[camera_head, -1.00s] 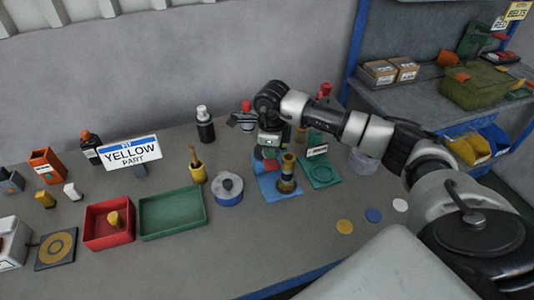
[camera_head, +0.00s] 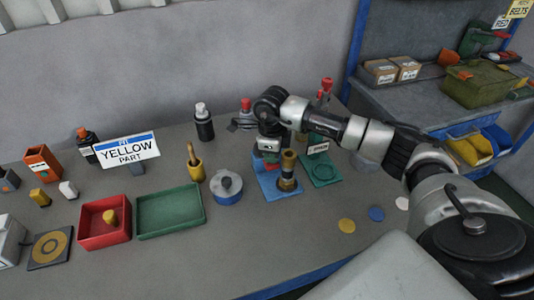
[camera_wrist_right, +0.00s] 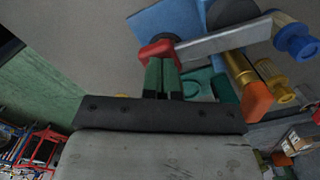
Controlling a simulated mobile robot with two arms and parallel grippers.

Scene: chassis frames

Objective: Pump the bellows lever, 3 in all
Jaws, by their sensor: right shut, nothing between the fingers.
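The bellows stands on a blue base plate (camera_head: 268,190) on the bench, with a dark and brass upright cylinder (camera_head: 288,172) at its right. In the right wrist view, a flat grey lever (camera_wrist_right: 225,42) crosses over the blue plate (camera_wrist_right: 165,20) and ends in a red grip (camera_wrist_right: 158,50). My right gripper (camera_wrist_right: 162,68) is shut and empty, its green fingertips right at the red grip. Whether they touch it is hard to tell. In the head view the gripper (camera_head: 268,157) is over the plate's back part, and its tips are largely hidden. My left gripper is out of view.
A blue-grey pot (camera_head: 227,188), a green tray (camera_head: 170,211) and a red tray (camera_head: 104,223) stand to the left. A green plate (camera_head: 322,172) is close on the right. Bottles (camera_head: 203,122) stand behind.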

